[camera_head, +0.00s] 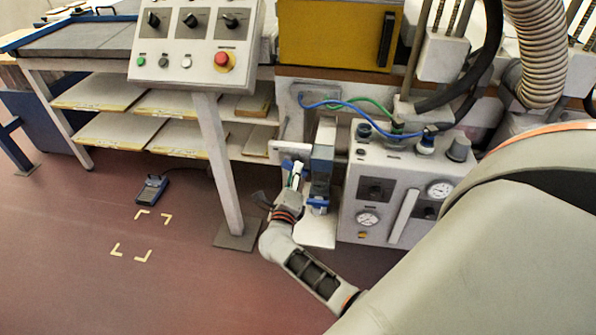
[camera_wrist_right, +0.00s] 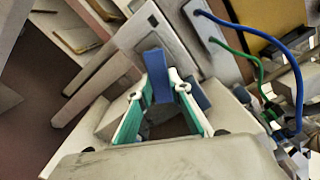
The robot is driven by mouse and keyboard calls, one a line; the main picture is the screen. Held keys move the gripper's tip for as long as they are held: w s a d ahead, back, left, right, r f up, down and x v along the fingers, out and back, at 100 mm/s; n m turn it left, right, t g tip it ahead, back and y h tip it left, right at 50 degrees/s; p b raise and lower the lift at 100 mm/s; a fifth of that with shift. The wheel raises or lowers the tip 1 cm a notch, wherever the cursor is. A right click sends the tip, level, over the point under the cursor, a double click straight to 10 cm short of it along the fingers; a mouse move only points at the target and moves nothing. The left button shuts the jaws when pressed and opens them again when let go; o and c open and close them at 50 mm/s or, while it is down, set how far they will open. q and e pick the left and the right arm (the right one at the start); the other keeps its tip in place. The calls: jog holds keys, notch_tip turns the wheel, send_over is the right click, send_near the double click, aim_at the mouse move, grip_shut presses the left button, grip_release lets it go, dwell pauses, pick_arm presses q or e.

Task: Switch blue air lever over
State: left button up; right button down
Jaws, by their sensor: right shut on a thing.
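The blue air lever (camera_wrist_right: 157,78) stands between the fingertips of my right gripper (camera_wrist_right: 158,88) in the right wrist view. The gripper is shut on it, with a white and green finger on each side. In the head view my right gripper (camera_head: 296,176) reaches up to the valve area left of the grey air box, and its fingers largely cover the lever there. Another blue part (camera_head: 317,203) shows just right of the gripper; I cannot tell what it is. My left gripper is in neither view.
The grey box with gauges (camera_head: 400,190) stands close on the right. Blue and green hoses (camera_head: 350,104) run above the valve area. The post (camera_head: 217,160) of a control panel (camera_head: 195,45) with a red button stands to the left. The floor farther left is mostly open, with a foot pedal (camera_head: 152,188).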

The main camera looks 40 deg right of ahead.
jog(key=n+p, duration=0.2)
jog(key=r+n+p, duration=0.1)
jog(key=n+p, duration=0.1)
jog(key=n, duration=0.1)
jog(key=shift+s+r, duration=0.15)
jog(key=shift+r, duration=0.05)
jog(key=shift+n, duration=0.3)
jog(key=c, duration=1.8)
grip_release()
jog(key=shift+c, duration=0.2)
jog(key=shift+s+a, duration=0.1)
jog(key=v, duration=0.7)
jog(key=shift+s, duration=0.1)
